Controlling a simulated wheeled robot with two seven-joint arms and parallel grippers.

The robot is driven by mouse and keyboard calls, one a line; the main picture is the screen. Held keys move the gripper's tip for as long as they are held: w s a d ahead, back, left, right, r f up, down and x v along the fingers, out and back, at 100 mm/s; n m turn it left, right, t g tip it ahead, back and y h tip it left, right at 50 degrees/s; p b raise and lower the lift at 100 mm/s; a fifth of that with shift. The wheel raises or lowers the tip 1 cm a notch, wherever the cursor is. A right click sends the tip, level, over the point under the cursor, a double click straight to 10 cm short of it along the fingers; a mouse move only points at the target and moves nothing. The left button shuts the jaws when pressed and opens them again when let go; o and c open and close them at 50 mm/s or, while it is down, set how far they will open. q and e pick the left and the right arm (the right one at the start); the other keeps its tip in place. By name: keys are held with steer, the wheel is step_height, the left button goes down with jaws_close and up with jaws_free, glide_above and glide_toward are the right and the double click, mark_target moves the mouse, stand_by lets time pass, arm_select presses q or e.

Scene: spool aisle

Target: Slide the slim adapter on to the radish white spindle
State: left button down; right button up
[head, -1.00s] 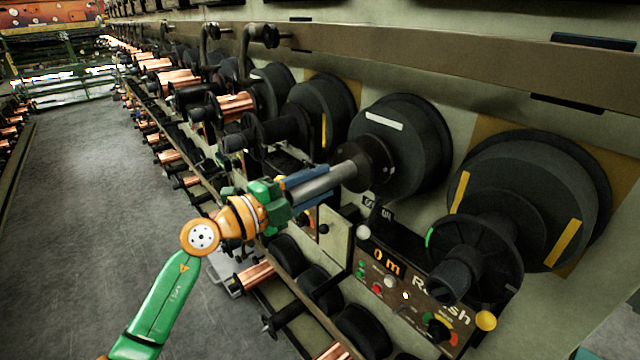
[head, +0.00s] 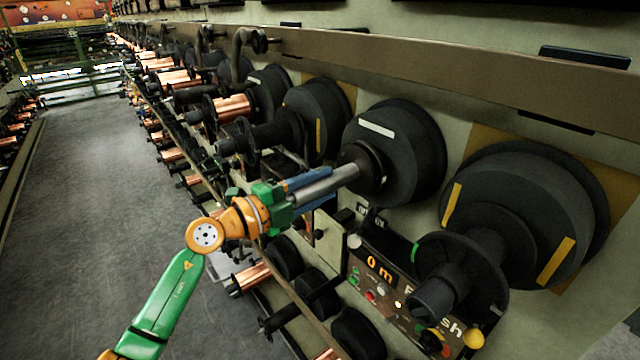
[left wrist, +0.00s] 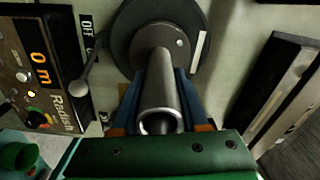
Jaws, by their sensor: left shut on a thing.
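The slim adapter (head: 322,186) is a smooth grey metal tube. My left gripper (head: 312,188) is shut on it, with blue fingers along its sides. In the left wrist view the adapter (left wrist: 158,95) shows its open near end towards me, dark inside. Its far end points at the dark round hub of the radish white spindle (head: 410,165), the drum with a white stripe. The tube lines up closely with the hub. It hides the spindle's shaft, so I cannot tell whether it is around it. The spindle's drum also shows in the left wrist view (left wrist: 199,22). My right gripper is out of view.
A control panel (head: 385,290) reading "0 m" and "Radish" sits below the spindle. A drum with yellow stripes (head: 550,200) stands to the right. More drums and copper spools (head: 232,107) line the machine to the left. The grey aisle floor (head: 100,200) is clear.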

arm_select(q)
steer(key=shift+p, duration=0.5)
steer(key=shift+d, duration=0.1)
steer(key=shift+c, duration=1.7)
jaws_free()
